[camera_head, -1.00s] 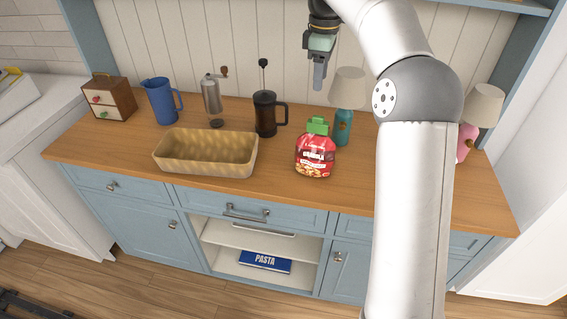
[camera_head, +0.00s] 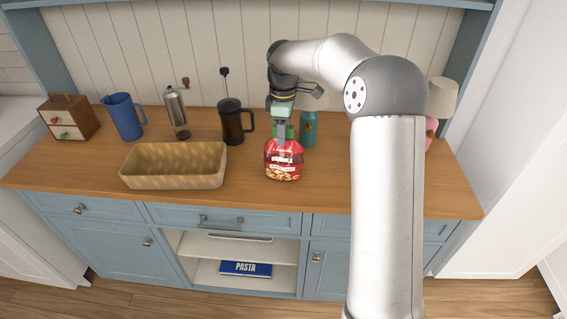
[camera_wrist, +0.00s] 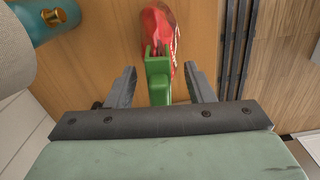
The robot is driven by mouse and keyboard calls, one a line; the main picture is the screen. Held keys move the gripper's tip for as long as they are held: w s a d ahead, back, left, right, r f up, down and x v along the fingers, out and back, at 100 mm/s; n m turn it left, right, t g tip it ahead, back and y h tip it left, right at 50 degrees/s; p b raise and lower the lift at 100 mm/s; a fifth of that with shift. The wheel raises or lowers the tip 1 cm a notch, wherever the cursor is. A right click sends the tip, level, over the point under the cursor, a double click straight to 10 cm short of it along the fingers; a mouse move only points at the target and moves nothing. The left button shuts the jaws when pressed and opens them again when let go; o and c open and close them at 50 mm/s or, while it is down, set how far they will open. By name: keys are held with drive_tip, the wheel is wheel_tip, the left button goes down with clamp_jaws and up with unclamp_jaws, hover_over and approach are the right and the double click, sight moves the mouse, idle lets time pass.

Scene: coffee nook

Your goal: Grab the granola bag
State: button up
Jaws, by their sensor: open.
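The granola bag (camera_head: 284,163) is red with a green clip on top and stands upright on the wooden counter, right of the woven basket. In the wrist view the bag (camera_wrist: 159,28) is at the top centre, and its green clip (camera_wrist: 158,82) lies between my fingers. My gripper (camera_head: 283,138) is right above the bag in the head view. In the wrist view my gripper (camera_wrist: 160,85) is open, with one finger on each side of the clip and gaps visible. My gripper hides part of the clip in the head view.
The basket (camera_head: 172,182) stands left of the bag. A French press (camera_head: 232,124), a grinder (camera_head: 176,110) and a blue pitcher (camera_head: 125,117) stand behind it. A teal lamp (camera_head: 308,128) is close behind the bag, at the left in the wrist view. Counter in front is clear.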

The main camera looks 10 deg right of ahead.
drive_tip(key=shift+f, duration=1.05)
clamp_jaws()
drive_tip(key=shift+r, duration=0.15)
